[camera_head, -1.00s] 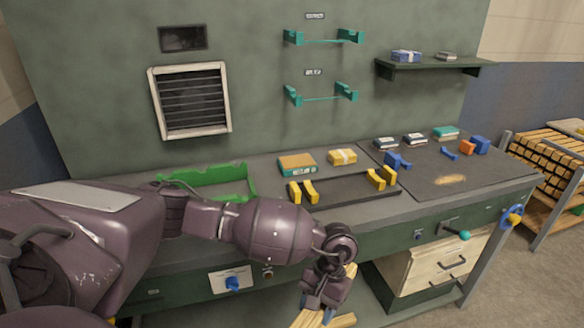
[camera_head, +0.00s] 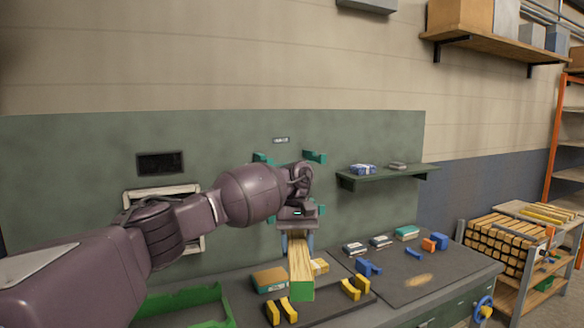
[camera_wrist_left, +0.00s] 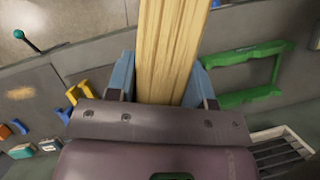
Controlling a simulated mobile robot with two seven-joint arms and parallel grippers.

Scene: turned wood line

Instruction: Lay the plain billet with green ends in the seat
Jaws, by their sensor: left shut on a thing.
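My left gripper (camera_head: 297,238) is shut on a plain pale wood billet (camera_head: 300,262) whose near end is green. The billet is held up above the bench and points toward the camera. In the left wrist view the billet (camera_wrist_left: 168,45) runs between the blue fingers (camera_wrist_left: 163,85); its far end is out of frame. Below the billet, on the bench, is a dark base with yellow brackets (camera_head: 356,288) at its right and yellow brackets (camera_head: 280,311) at its left, apparently the seat. The billet hides part of it. My right gripper is not in view.
A green open frame (camera_head: 185,303) lies at the bench's left. Teal wall brackets (camera_head: 316,157) are behind my arm. Small blue and orange parts (camera_head: 429,245) sit at the right.

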